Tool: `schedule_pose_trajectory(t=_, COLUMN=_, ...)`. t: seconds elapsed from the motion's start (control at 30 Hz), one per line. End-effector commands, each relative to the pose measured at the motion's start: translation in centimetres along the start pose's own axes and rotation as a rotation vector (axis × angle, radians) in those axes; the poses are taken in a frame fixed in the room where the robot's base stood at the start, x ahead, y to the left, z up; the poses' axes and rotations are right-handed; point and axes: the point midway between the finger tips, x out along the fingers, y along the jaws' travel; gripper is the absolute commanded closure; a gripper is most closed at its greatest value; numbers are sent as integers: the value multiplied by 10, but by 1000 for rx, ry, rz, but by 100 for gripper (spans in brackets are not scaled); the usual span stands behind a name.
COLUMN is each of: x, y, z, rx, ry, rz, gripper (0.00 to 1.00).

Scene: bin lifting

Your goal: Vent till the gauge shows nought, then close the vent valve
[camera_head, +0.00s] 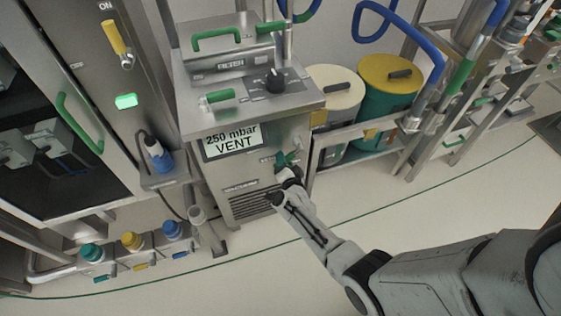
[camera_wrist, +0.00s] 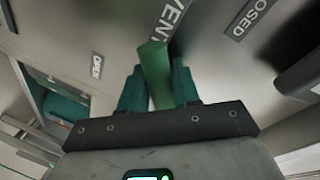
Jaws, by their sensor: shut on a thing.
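The gauge display (camera_head: 232,140) on the front of the steel cabinet reads "250 mbar" with "VENT" under it. The vent valve's green handle (camera_wrist: 154,72) stands between the two teal fingers of my gripper (camera_wrist: 157,88) in the wrist view. My gripper is shut on this handle. In the wrist view an "OPEN" label (camera_wrist: 96,65) is to the left of the handle, and a "CLOSED" label (camera_wrist: 250,18) is to the upper right. In the head view my gripper (camera_head: 287,163) is at the cabinet front, right of the display, and hides most of the valve.
A cream drum (camera_head: 335,85) and a green drum with a yellow lid (camera_head: 388,82) stand right of the cabinet behind a rail. A knob (camera_head: 273,80) is on the cabinet top. Several capped valves (camera_head: 131,241) stand at lower left. The floor in front is clear.

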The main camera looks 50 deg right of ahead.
Motion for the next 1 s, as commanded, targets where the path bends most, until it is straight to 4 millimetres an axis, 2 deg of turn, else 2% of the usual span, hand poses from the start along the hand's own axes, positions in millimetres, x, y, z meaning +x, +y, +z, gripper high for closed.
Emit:
schedule_pose_trajectory(t=0.1, x=1, y=12, z=3, rx=-110, ry=19, rz=3, gripper=100)
schedule_pose_trajectory(t=0.5, x=7, y=40, z=-6, rx=-482, ry=94, rz=3, gripper=100)
schedule_pose_trajectory(t=1.0, x=10, y=60, z=-25, rx=-846, ry=166, rz=2, gripper=100)
